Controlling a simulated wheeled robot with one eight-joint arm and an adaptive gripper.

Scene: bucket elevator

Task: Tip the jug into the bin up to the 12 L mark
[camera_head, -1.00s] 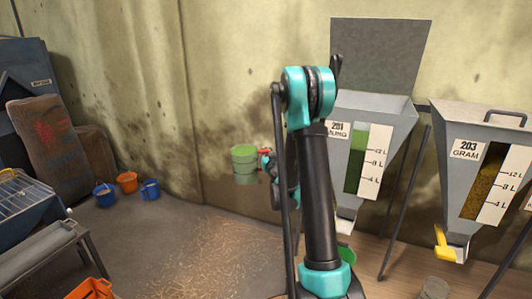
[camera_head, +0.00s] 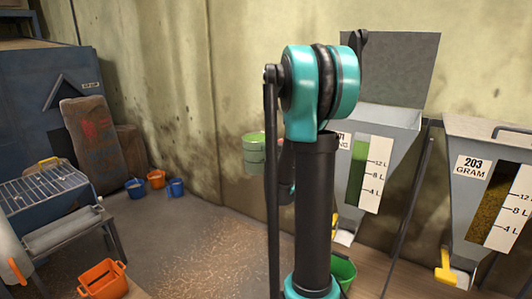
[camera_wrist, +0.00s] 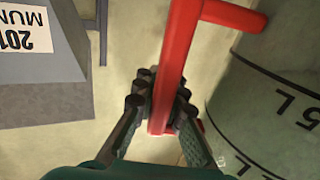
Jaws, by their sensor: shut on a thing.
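The jug is pale green with a red handle. In the head view the jug (camera_head: 253,158) hangs near the wall, left of my arm, and looks upright. In the wrist view its curved wall (camera_wrist: 265,110) with a "5 L" mark fills the right side. My gripper (camera_wrist: 160,103) is shut on the red handle (camera_wrist: 181,50). My arm hides the gripper in the head view. The bin (camera_head: 386,122), numbered 201, stands right of my arm, apart from the jug. Its window (camera_head: 357,172) shows green beside the 4, 8 and 12 L marks; the level is unclear.
Bin 203 (camera_head: 463,198) with a yellow chute lever stands to the right. A green bucket (camera_head: 342,271) is below bin 201, partly behind my arm. An orange bucket (camera_head: 102,279) and a screened machine (camera_head: 45,190) are at left. The floor between is mostly open.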

